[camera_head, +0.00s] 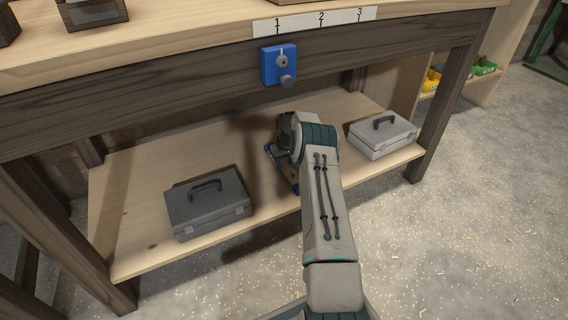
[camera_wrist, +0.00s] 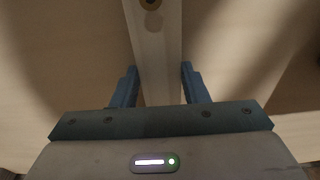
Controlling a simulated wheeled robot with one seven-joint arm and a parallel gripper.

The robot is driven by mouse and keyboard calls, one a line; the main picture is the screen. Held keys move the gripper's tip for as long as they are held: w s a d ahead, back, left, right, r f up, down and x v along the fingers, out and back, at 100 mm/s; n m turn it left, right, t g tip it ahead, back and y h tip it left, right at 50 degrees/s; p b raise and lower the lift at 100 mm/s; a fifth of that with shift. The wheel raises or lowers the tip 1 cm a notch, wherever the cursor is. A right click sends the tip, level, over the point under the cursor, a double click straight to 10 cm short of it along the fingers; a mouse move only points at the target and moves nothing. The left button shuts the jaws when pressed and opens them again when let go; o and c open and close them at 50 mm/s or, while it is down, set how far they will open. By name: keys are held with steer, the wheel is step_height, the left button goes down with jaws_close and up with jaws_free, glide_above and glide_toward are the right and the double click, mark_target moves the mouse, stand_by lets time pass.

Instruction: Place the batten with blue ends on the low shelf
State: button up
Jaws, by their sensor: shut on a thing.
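The batten's ends are outside the wrist view. In the head view my arm hides most of the gripper and batten, with small blue bits showing beside the wrist; I cannot tell if these are batten ends or fingers. The low shelf (camera_head: 135,200) is under the workbench, and my wrist is over its middle.
A dark grey toolbox (camera_head: 207,203) stands on the shelf left of my arm, and a lighter grey case (camera_head: 382,135) stands to the right. The workbench top (camera_head: 190,42) overhangs the shelf. A blue lock box (camera_head: 278,64) hangs on its front rail. Bare shelf shows at far left.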

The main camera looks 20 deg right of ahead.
mark_target(285, 167)
steer(key=o, duration=1.1)
steer(key=shift+o, duration=0.2)
steer(key=r+p, duration=0.1)
steer(key=r, duration=0.1)
steer(key=r+p, duration=0.1)
steer(key=r, duration=0.2)
steer(key=s+r+p, duration=0.1)
steer(key=r, duration=0.1)
steer(key=shift+r+p, duration=0.35)
steer(key=shift+r, duration=0.05)
